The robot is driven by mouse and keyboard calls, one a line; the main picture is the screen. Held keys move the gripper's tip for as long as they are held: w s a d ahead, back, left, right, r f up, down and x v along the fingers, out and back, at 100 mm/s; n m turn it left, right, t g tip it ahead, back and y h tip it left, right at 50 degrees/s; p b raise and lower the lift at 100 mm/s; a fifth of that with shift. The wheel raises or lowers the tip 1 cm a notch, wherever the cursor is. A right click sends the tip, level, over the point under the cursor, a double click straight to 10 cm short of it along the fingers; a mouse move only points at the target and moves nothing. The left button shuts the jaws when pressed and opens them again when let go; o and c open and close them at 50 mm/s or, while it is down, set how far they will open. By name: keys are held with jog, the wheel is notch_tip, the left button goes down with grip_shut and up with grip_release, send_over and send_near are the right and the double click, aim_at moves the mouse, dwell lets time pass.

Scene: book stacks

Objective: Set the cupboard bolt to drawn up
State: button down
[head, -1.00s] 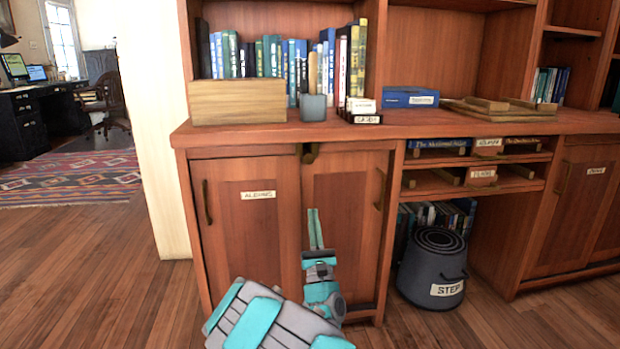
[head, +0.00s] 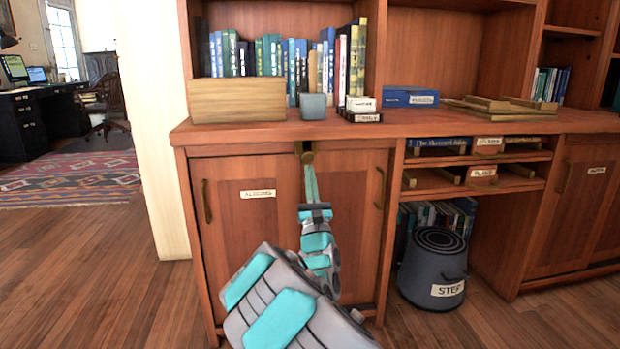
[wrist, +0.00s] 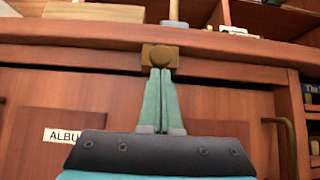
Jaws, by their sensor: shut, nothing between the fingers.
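The cupboard (head: 246,235) has two wooden doors, the left one labelled "ALBUMS". The bolt (head: 307,153) is a small brass piece at the top where the doors meet, just under the counter edge. In the wrist view its round knob (wrist: 161,56) sits before a square brass plate. My gripper (head: 309,168) is shut and empty, its teal fingers pointing up. The fingertips (wrist: 161,72) are right below the knob and overlap its lower edge in the wrist view. I cannot tell whether they touch it. The lower part of the bolt is hidden behind the fingers.
The counter (head: 450,122) overhangs just above the bolt, with a grey cup (head: 313,107) and a wooden box (head: 238,101) on it. Door handles (head: 206,201) stick out at either side. A step bucket (head: 433,268) stands on the floor to the right.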

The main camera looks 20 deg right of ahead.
aim_at(309, 156)
notch_tip(309, 156, up, 4)
jog(key=p, duration=0.3)
jog(key=shift+f+p, duration=0.15)
jog(key=shift+p, duration=0.25)
jog(key=shift+a+f, duration=0.1)
